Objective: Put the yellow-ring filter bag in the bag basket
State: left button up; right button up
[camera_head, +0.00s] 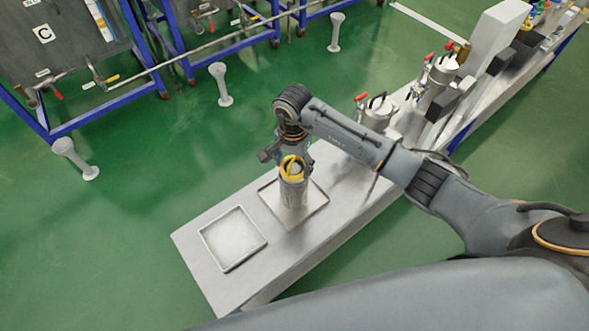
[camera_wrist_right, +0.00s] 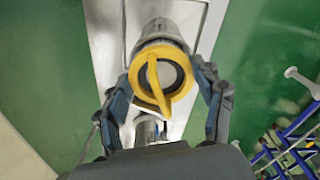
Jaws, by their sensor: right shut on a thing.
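The yellow-ring filter bag (camera_head: 287,161) shows by its yellow ring, on top of a grey cylinder, the bag basket (camera_head: 293,192), on the shelf. In the right wrist view the yellow ring (camera_wrist_right: 154,80) with its cross handle sits between my fingers, and a grey metal cylinder (camera_wrist_right: 160,32) lies behind it. My right gripper (camera_head: 283,156) is shut on the yellow-ring bag; its fingers (camera_wrist_right: 165,90) flank the ring. I cannot tell how deep the bag sits in the basket. My left gripper is not in view.
The basket stands over a shallow tray (camera_head: 318,207) on the long metal bench (camera_head: 205,262). An empty tray (camera_head: 233,265) lies at its left. Metal vessels with red handles (camera_head: 377,112) stand farther along the bench. Green floor is open around it.

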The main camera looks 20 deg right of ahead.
notch_tip(320, 180, down, 2)
jog(key=shift+b, duration=0.3)
jog(key=shift+w+f, duration=0.1)
jog(key=shift+w, duration=0.05)
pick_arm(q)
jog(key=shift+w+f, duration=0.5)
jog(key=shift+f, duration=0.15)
pick_arm(e)
jog(key=o, duration=1.1)
jog(key=shift+f, duration=0.1)
jog(key=o, duration=0.5)
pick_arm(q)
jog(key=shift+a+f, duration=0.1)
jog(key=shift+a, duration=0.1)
